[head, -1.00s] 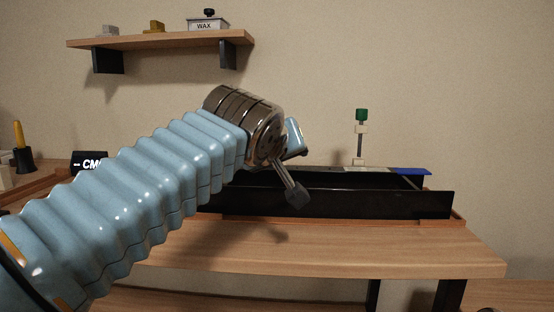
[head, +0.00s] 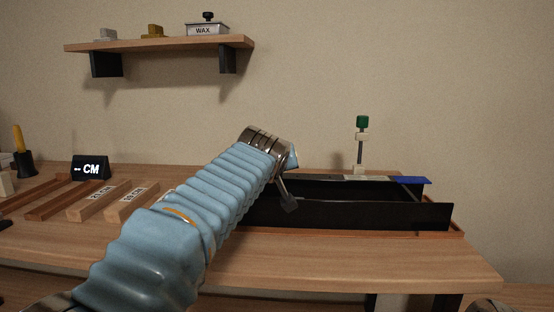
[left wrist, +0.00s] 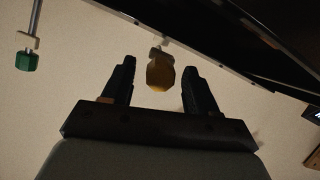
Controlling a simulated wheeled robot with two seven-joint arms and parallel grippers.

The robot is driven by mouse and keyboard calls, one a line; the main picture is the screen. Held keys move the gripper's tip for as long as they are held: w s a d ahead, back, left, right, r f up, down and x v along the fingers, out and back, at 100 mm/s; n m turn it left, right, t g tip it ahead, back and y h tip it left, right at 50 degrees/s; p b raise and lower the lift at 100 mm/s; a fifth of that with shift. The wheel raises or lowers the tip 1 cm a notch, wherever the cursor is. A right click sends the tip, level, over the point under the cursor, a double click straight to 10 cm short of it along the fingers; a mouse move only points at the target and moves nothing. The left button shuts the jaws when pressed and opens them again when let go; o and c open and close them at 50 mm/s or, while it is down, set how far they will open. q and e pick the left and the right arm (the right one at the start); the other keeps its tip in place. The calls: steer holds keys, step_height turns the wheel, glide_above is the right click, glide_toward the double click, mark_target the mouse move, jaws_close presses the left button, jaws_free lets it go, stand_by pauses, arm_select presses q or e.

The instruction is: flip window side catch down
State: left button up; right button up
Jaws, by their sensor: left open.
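No window is clearly seen, and I cannot tell which part is the catch. A long black open frame (head: 350,212) lies on the bench. A green-tipped upright lever (head: 362,122) stands at its back right; it also shows at the upper left of the left wrist view (left wrist: 27,61). My left gripper (head: 289,203) is at the frame's left part, one finger showing. In the left wrist view my left gripper (left wrist: 157,72) is open, with a yellow-orange knob (left wrist: 160,76) on a pale mount between or beyond its fingers. The arm hides this knob in the head view. My right gripper is not in view.
A blue piece (head: 412,180) sits on the frame's right end. Wooden blocks (head: 131,200) and a CM display (head: 91,168) are on the left of the bench. A wall shelf (head: 160,43) holds a WAX tin (head: 206,28). The bench front (head: 340,258) is clear.

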arm_select(q)
steer(key=shift+w, duration=0.1)
jaws_close()
stand_by(0.3)
steer(key=shift+f, duration=0.1)
steer(key=f+b, duration=0.2)
steer(key=b, duration=0.1)
steer(key=f+b, duration=0.1)
steer(key=b, duration=0.1)
steer(key=shift+s+f, duration=0.25)
steer(key=shift+r, duration=0.15)
steer(key=shift+c, duration=0.4)
jaws_free()
steer(key=shift+a, duration=0.1)
steer(key=shift+o, duration=0.4)
steer(key=shift+r, duration=0.1)
